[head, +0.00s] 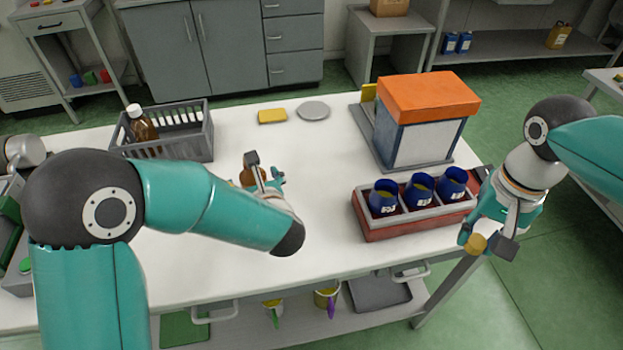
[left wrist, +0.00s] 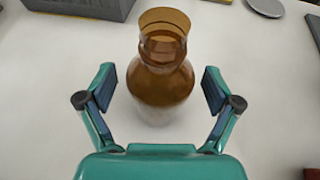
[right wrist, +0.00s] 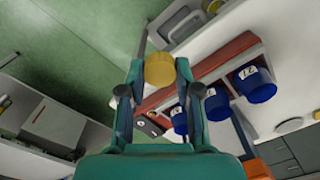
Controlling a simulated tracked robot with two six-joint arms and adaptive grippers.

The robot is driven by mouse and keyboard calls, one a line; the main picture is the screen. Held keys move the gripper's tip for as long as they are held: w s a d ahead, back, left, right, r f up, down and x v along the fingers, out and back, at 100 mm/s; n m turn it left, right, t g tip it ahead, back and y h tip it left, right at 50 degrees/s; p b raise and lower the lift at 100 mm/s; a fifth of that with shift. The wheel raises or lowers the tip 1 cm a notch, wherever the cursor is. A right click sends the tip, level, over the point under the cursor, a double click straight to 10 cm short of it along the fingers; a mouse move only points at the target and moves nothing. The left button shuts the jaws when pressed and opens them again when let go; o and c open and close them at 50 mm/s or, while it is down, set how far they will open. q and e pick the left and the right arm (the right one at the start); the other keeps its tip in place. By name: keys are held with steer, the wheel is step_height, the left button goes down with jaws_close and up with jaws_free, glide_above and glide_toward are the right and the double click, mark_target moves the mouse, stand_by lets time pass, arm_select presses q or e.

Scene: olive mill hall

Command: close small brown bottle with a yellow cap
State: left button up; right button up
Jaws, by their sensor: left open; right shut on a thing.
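The small brown bottle (left wrist: 160,80) stands upright and uncapped on the white table, its open neck facing up. In the head view the bottle (head: 247,175) is mostly hidden behind my left gripper. My left gripper (head: 265,172) is open, and in the left wrist view its fingers (left wrist: 159,90) are on either side of the bottle, with gaps showing. My right gripper (head: 488,245) is shut on the yellow cap (head: 476,243), held past the table's right end. The yellow cap also shows between the fingertips in the right wrist view (right wrist: 159,70).
A red-brown rack (head: 372,228) with blue containers (head: 420,190) stands at the table's right. Behind it is an orange-topped box (head: 428,97). A grey crate (head: 185,147) holding a white-capped brown bottle (head: 141,125) is at the left. A yellow sponge (head: 272,116) and grey disc (head: 314,110) lie behind.

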arm_select(q)
steer(key=c, duration=1.7)
steer(key=shift+r, duration=0.25)
step_height(320, 180, up, 19)
steer(key=p, duration=0.1)
steer(key=shift+r, duration=0.2)
arm_select(e)
steer(key=shift+r, duration=0.7)
arm_select(q)
steer(key=shift+r, duration=0.15)
steer(key=o, duration=0.9)
steer(key=shift+c, duration=0.2)
jaws_close()
